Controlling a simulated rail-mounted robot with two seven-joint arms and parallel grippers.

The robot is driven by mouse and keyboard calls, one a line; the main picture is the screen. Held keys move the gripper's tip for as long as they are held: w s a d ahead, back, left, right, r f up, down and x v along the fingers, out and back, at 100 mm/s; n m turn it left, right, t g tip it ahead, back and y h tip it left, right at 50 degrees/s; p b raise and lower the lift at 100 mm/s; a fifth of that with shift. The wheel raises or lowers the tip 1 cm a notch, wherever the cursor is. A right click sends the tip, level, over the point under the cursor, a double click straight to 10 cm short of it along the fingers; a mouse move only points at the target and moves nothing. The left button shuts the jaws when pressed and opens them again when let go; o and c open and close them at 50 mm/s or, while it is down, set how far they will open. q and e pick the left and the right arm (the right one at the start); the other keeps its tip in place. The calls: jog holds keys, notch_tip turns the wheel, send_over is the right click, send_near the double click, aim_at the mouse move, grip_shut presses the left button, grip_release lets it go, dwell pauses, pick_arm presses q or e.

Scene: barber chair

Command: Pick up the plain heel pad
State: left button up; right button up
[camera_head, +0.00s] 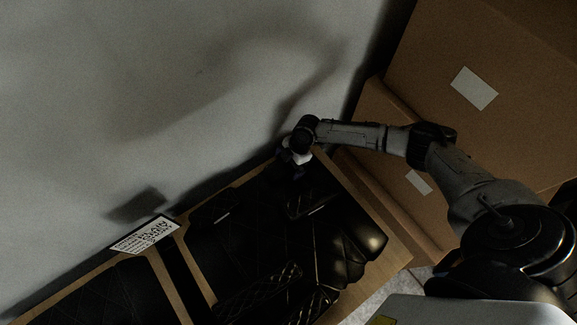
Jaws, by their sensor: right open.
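Several black padded pieces lie close together in a wooden-edged tray (187,262). A small, smooth-looking dark pad (213,209) lies near the tray's upper edge, and another dark pad (308,203) lies just below my right gripper. It is too dark to tell for certain which is the plain heel pad. My right gripper (291,172) reaches in from the right and points down over the tray's upper corner. It is open, and I see nothing held in it; its fingertips are hard to make out against the black. My left gripper is not in view.
Cardboard boxes (490,150) stand at the right, behind my right arm. A grey wall (150,80) runs along the tray's upper side. A printed label card (145,235) stands at the tray's edge. Quilted and ribbed black pieces (340,250) crowd the tray.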

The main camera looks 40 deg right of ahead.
jog(key=shift+r, duration=0.1)
jog(key=shift+c, duration=0.3)
jog(key=c, duration=1)
